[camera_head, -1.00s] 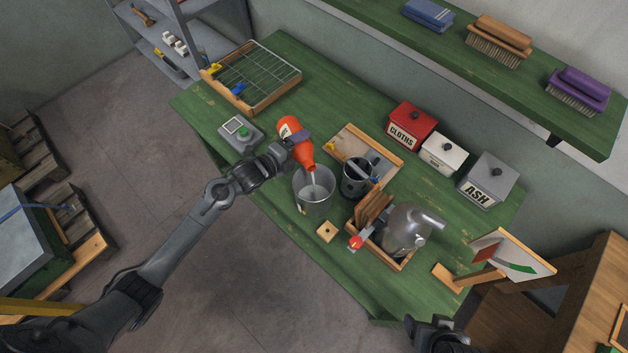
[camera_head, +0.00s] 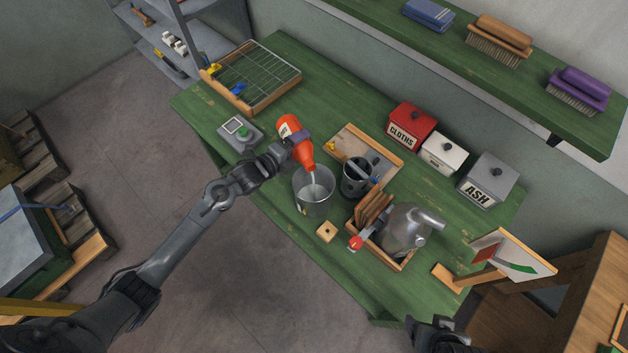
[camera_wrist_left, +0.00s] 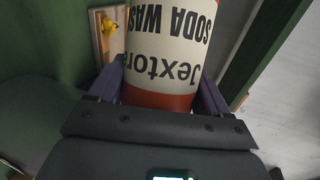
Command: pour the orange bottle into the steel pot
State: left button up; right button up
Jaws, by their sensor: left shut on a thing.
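The orange bottle (camera_head: 298,146) is tilted, neck down and to the right, above the steel pot (camera_head: 313,200). A pale stream runs from its mouth into the pot's opening. My left gripper (camera_head: 296,140) is shut on the bottle's body. In the left wrist view the bottle's label (camera_wrist_left: 168,45) fills the space between the fingers (camera_wrist_left: 160,92) and reads upside down. The pot stands upright on the green bench; how full it is I cannot tell. My right gripper (camera_head: 440,328) shows only in part at the bottom edge.
A dark can (camera_head: 357,186) stands right beside the pot. A wooden crate (camera_head: 403,263) with a metal smoker (camera_head: 408,230) is to the right.

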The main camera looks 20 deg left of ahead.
pick_arm(q)
jog(key=shift+r, duration=0.15)
dwell(0.4)
jog(key=shift+r, duration=0.1)
dwell(0.6)
jog(key=shift+s+r+m, duration=0.1)
jog(key=shift+m, duration=0.2)
dwell(0.4)
jog(key=shift+t+b, duration=0.3)
jog(key=shift+b, duration=0.2)
dwell(0.5)
jog(key=shift+d+m, duration=0.1)
jog(key=shift+m, duration=0.2)
dwell(0.6)
